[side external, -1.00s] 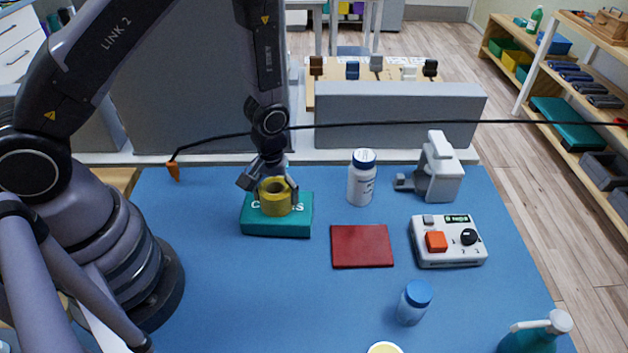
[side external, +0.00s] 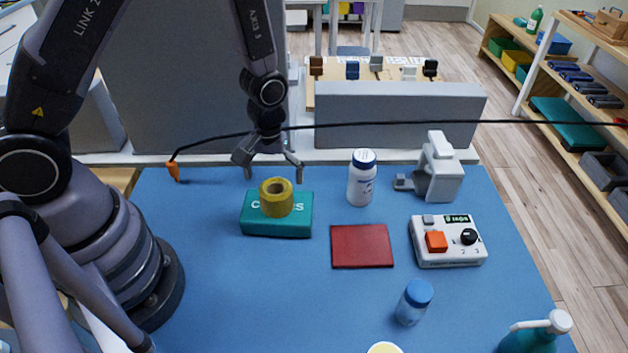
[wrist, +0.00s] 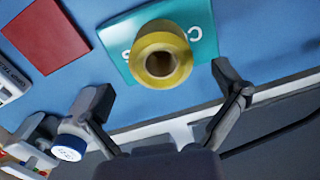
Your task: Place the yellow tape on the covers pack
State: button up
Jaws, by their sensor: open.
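The yellow tape (side external: 277,198) is a roll that rests on top of the teal covers pack (side external: 262,228), with its hole facing up. The pack lies flat on the blue table, and the tape hides part of its white lettering. My gripper (side external: 271,173) is open and empty, above and behind the tape and clear of it. In the wrist view the tape (wrist: 162,58) sits on the covers pack (wrist: 203,24), beyond the two spread fingertips of my gripper (wrist: 165,82).
A white bottle (side external: 361,183), a grey clamp-like device (side external: 437,172), a red pad (side external: 361,246) and a white control box (side external: 448,252) are to the right. A blue-capped bottle (side external: 413,303) stands nearer. A black cable (side external: 400,123) crosses behind.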

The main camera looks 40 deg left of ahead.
jog(key=s+a+r+m+t, duration=0.2)
jog(key=r, duration=0.9)
jog(key=s+a+r+m+t, duration=0.1)
jog(key=s+a+r, duration=0.15)
jog(key=r, duration=0.95)
jog(key=s+a+r+m+t, duration=0.1)
jog(key=s+r+m, duration=0.1)
jog(key=s, duration=0.4)
jog(key=s+a+r+m+t, duration=0.1)
jog(key=s+r+m, duration=0.1)
jog(key=s+r, duration=0.3)
jog(key=shift+s+a+t, duration=0.2)
jog(key=shift+s+t, duration=0.1)
jog(key=shift+s, duration=0.05)
